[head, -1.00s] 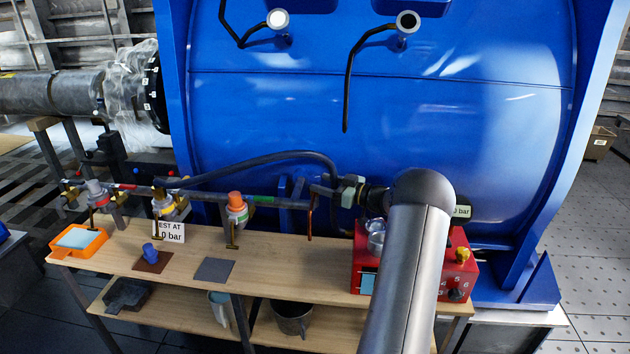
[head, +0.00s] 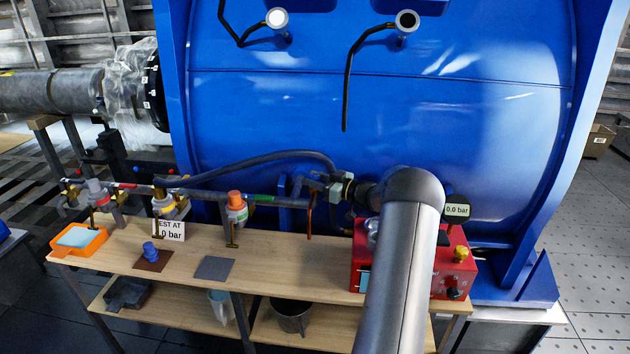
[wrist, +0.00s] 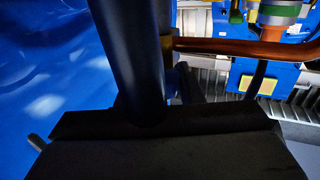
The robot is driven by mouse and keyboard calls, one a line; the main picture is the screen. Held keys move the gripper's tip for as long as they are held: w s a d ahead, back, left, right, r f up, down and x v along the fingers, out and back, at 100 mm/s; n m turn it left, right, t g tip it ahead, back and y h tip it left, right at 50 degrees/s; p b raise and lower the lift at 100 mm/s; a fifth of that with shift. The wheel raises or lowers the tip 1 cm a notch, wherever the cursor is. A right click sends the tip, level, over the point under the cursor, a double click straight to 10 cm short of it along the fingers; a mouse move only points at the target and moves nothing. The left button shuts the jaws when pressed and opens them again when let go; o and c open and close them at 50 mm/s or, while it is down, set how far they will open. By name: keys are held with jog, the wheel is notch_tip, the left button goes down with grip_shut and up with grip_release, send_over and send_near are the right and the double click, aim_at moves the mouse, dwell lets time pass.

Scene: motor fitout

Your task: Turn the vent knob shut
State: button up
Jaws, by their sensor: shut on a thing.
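My gripper (wrist: 165,135) shows in the wrist view as a dark block across the bottom. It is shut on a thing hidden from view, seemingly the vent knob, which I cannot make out. A thick dark cylinder (wrist: 130,50) runs down to the gripper. In the head view my arm's rounded bend hides the gripper. The red box (head: 465,272) stands at the right end of the bench, partly behind my arm, with a yellow knob (head: 461,253) and a black knob (head: 454,293). The gauge (head: 457,210) above it reads 0.0 bar.
A copper-coloured lever (head: 310,215) hangs from the pipe line left of my arm and also shows in the wrist view (wrist: 230,45). The big blue vessel (head: 300,120) is behind. The wooden bench (head: 300,262) holds an orange tray (head: 58,242) and a grey mat (head: 215,268).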

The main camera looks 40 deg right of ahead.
jog(key=shift+f+m+h+b, duration=0.1)
jog(key=shift+m+h+b, duration=0.2)
jog(key=shift+h, duration=0.1)
jog(key=m+h+b, duration=0.1)
jog(key=m+t+h+b, duration=0.1)
jog(key=h, duration=0.1)
jog(key=m+h+b, duration=0.1)
jog(key=shift+a+f+h+b, duration=0.15)
jog(key=shift+f+h+b, duration=0.15)
jog(key=shift+b, duration=0.05)
jog(key=m+h+b, duration=0.1)
jog(key=h+b, duration=0.1)
jog(key=b, duration=0.1)
jog(key=m+h+b, duration=0.2)
jog(key=h+b, duration=0.1)
jog(key=shift+a+f+b, duration=0.1)
jog(key=shift+f+b, duration=0.1)
jog(key=shift+b, duration=0.15)
jog(key=m+h+b, duration=0.1)
jog(key=h+b, duration=0.1)
jog(key=b, duration=0.1)
jog(key=m+g+h+b, duration=0.1)
jog(key=h+b, duration=0.1)
jog(key=shift+r+m+b, duration=0.15)
jog(key=shift+m+b, duration=0.25)
jog(key=shift+r+m+g+h+b, duration=0.25)
jog(key=shift+m+g+h+b, duration=0.35)
jog(key=shift+b, duration=0.5)
jog(key=shift+r, duration=0.1)
